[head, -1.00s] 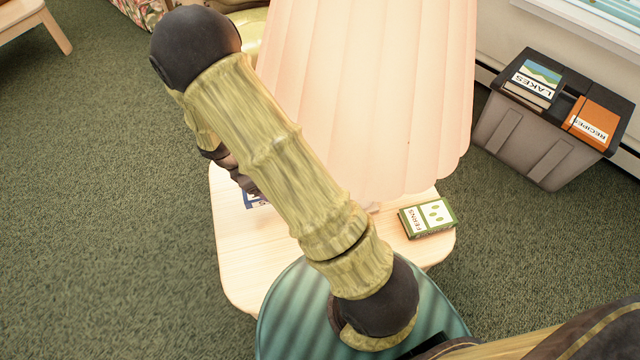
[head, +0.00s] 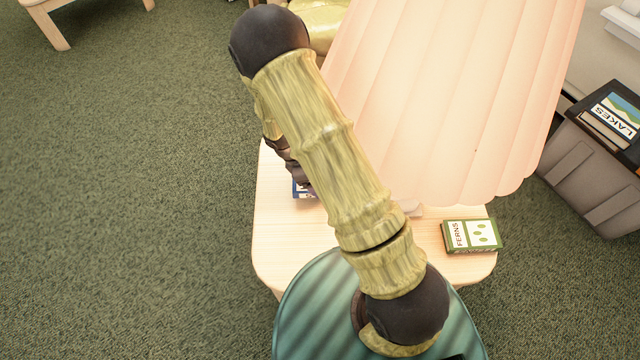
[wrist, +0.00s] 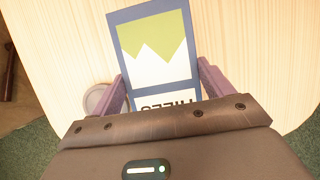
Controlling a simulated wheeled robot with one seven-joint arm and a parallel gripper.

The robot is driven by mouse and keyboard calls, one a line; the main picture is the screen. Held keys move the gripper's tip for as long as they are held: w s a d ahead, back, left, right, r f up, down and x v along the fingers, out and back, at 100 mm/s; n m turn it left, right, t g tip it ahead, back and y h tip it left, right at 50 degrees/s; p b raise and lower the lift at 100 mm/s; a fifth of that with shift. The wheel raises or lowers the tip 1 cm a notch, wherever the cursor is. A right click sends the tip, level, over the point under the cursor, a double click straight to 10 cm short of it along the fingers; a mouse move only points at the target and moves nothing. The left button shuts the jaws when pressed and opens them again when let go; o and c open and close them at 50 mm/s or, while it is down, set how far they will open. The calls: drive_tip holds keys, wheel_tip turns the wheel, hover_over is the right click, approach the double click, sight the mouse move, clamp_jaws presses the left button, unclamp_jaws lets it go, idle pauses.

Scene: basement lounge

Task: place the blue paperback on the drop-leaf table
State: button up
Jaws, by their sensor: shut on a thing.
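The blue paperback (wrist: 152,70), with a green and white hill picture and an upside-down title, is between the fingers of my gripper (wrist: 162,88). My gripper is shut on it. In the head view only a small blue corner of the paperback (head: 303,191) shows, as my arm hides the rest. The light wood table (head: 290,245) lies below it, and its pale top (wrist: 240,35) fills most of the wrist view. I cannot tell whether the paperback touches the tabletop.
A large pleated lampshade (head: 450,90) covers the table's far part. A green FERNS book (head: 471,236) lies near its right front corner. A grey bin (head: 590,170) with a LAKES book (head: 612,118) stands at right. Open carpet (head: 120,200) lies at left.

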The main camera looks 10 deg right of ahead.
drive_tip(key=shift+f+b, duration=0.45)
drive_tip(key=shift+f, duration=1.4)
drive_tip(key=shift+f, duration=0.1)
drive_tip(key=o, duration=1.1)
drive_tip(key=shift+o, duration=0.2)
drive_tip(key=p+v, duration=0.2)
drive_tip(key=v, duration=1)
drive_tip(key=shift+p, duration=0.35)
drive_tip(key=shift+d, duration=0.1)
